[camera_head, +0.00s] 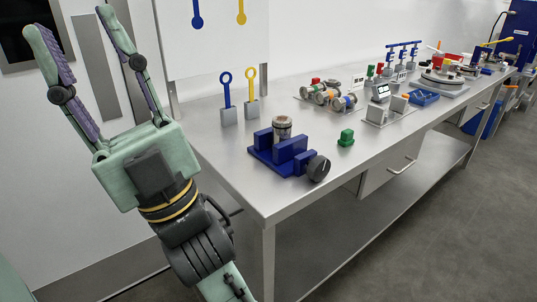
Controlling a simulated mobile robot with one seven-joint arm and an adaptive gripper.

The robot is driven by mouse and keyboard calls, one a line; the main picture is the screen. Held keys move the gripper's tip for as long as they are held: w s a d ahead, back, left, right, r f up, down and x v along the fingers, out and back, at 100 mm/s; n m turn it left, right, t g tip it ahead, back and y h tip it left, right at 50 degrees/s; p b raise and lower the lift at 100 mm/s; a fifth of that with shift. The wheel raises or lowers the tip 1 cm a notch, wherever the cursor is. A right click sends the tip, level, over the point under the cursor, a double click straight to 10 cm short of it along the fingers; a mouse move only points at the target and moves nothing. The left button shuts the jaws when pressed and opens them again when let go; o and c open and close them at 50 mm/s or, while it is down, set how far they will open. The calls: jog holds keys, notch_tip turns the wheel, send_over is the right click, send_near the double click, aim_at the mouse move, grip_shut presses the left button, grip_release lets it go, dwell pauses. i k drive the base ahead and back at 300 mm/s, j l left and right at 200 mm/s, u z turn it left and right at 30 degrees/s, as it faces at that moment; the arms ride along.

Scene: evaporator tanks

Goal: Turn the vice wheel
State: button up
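A blue vice (277,150) stands near the close left corner of the steel workbench. Its dark round wheel (318,168) is on the vice's right end, facing the front of the bench. A grey cylindrical part (283,127) stands upright at the vice's jaws; whether it is clamped cannot be told. My gripper (72,18) is raised at the upper left, pointing up, with its two fingers spread wide and nothing between them. It is well apart from the vice and its wheel.
The workbench (225,165) extends to the back right. A blue tray (422,97) lies farther back. Open floor (410,235) lies in front of the bench.

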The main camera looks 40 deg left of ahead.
aim_at(318, 168)
jog(key=i+u, duration=0.1)
jog(key=u, duration=0.3)
jog(key=i+l+u, duration=0.1)
jog(key=u, duration=0.3)
jog(key=l+u, duration=0.1)
jog(key=u, duration=0.3)
jog(key=i+l, duration=0.2)
jog(key=l, duration=0.15)
jog(key=i+l, duration=0.2)
jog(key=l, duration=0.15)
